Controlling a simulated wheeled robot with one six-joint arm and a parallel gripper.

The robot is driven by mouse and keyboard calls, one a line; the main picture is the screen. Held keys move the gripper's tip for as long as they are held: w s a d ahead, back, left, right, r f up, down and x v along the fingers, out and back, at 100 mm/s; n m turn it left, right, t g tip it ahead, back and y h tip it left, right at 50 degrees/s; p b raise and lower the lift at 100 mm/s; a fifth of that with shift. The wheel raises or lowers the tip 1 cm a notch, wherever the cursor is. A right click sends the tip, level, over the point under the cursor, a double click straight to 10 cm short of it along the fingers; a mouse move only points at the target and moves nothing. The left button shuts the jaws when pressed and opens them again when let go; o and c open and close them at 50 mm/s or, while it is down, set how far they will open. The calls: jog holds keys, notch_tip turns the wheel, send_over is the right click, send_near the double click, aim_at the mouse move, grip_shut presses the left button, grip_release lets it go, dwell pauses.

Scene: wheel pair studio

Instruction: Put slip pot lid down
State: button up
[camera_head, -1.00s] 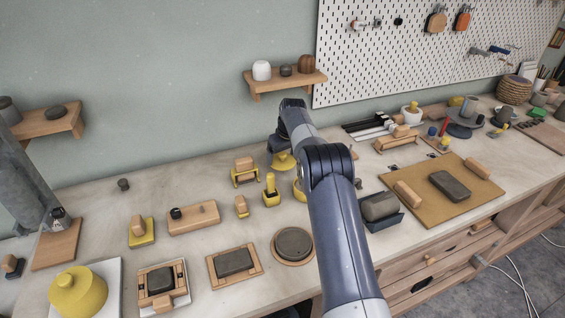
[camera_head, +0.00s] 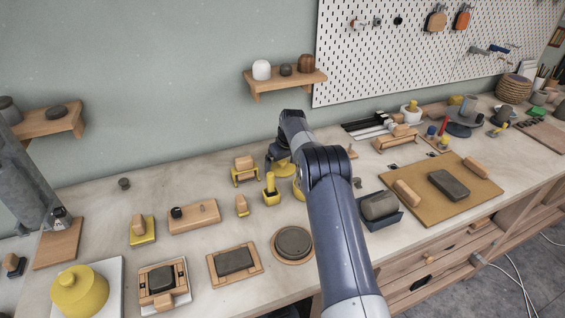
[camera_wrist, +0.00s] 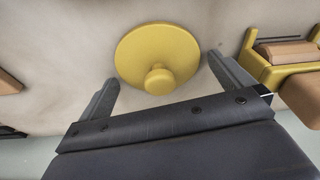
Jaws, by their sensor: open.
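The slip pot lid is a round yellow disc with a knob; in the wrist view the lid (camera_wrist: 150,50) lies on the pale bench top. In the head view part of the lid (camera_head: 284,168) shows behind my arm. My gripper (camera_wrist: 160,90) is open, with one finger on each side of the lid's knob and clear of it. In the head view my gripper (camera_head: 275,160) is low over the bench, partly hidden by my arm. A yellow pot (camera_head: 298,190) stands just in front of the lid, mostly hidden by my arm.
A yellow-and-wood stand (camera_head: 245,172) is left of the lid; it also shows in the wrist view (camera_wrist: 262,70). A yellow upright tool (camera_head: 271,190) stands in front. A wall shelf (camera_head: 287,83) hangs above.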

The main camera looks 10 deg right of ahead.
aim_at(283, 161)
jog(key=b+v, duration=0.2)
jog(key=v, duration=1)
jog(key=p+x, duration=0.2)
jog(key=x, duration=1)
jog(key=shift+f, duration=0.2)
jog(key=shift+r+b, duration=0.35)
jog(key=shift+r, duration=1.75)
